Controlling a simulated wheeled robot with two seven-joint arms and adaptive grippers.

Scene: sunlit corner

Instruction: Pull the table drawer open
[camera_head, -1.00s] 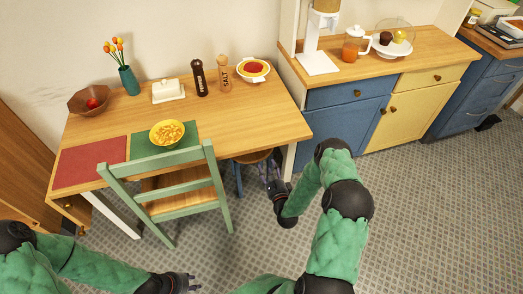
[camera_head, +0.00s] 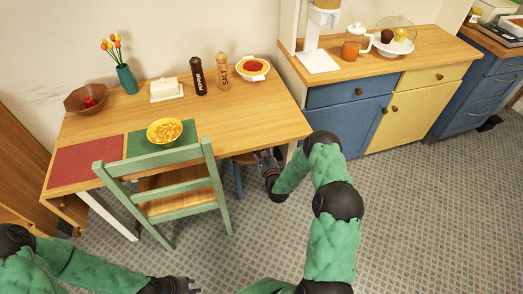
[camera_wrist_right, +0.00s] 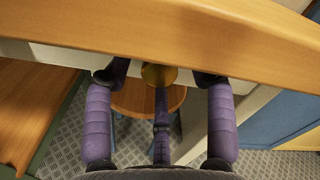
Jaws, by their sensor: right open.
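The wooden table (camera_head: 235,130) stands against the wall. In the right wrist view its front edge (camera_wrist_right: 160,35) crosses the top, with a pale front strip (camera_wrist_right: 60,55) below it. A round brass-coloured knob (camera_wrist_right: 153,75) sits just under the edge, between my right fingertips. My right gripper (camera_wrist_right: 160,78) is open around the knob; I cannot tell whether it touches. In the head view my right gripper (camera_head: 266,160) is at the table's front right, partly hidden by the tabletop. My left gripper (camera_head: 188,285) hangs low at the bottom, away from the table; its opening is unclear.
A green chair (camera_head: 175,195) stands at the table front, left of my right gripper. A stool (camera_wrist_right: 140,98) is under the table. A bowl of yellow food (camera_head: 165,131), shakers and a vase stand on top. Blue and yellow cabinets (camera_head: 345,120) are right; floor in front is clear.

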